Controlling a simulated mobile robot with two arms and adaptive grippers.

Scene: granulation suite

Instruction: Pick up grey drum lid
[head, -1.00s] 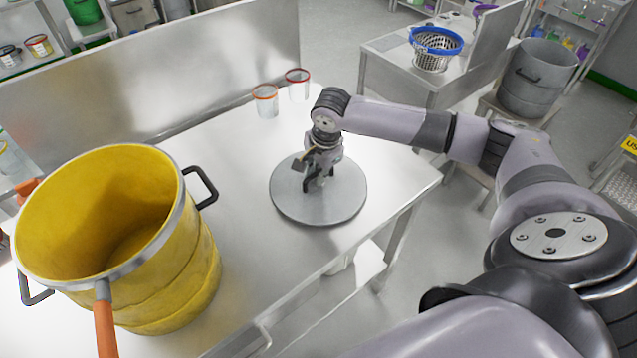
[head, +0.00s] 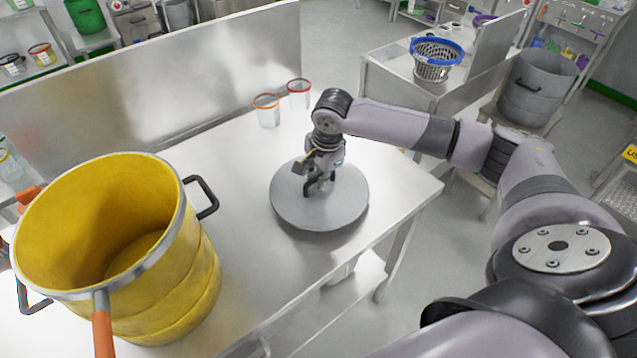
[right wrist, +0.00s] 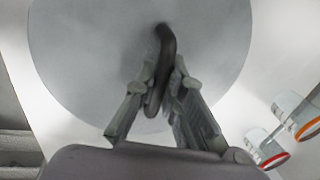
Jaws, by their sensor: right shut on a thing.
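The grey drum lid (head: 290,208) is a round flat disc with a dark handle. It is over the steel table, right of the yellow drum; I cannot tell whether it rests on the table or is slightly above it. My right gripper (head: 319,187) comes from above and is shut on the handle at the lid's middle. In the right wrist view the lid (right wrist: 90,60) fills much of the picture, and the gripper's fingers (right wrist: 160,88) stand on both sides of the dark handle. My left gripper is not in view.
An open yellow drum (head: 160,285) with black side handles and an orange lever stands at the left. Two clear cups with orange (head: 267,112) and red (head: 299,95) rims stand behind the lid. A steel panel (head: 160,80) runs along the back. A grey drum (head: 535,90) stands beyond, right.

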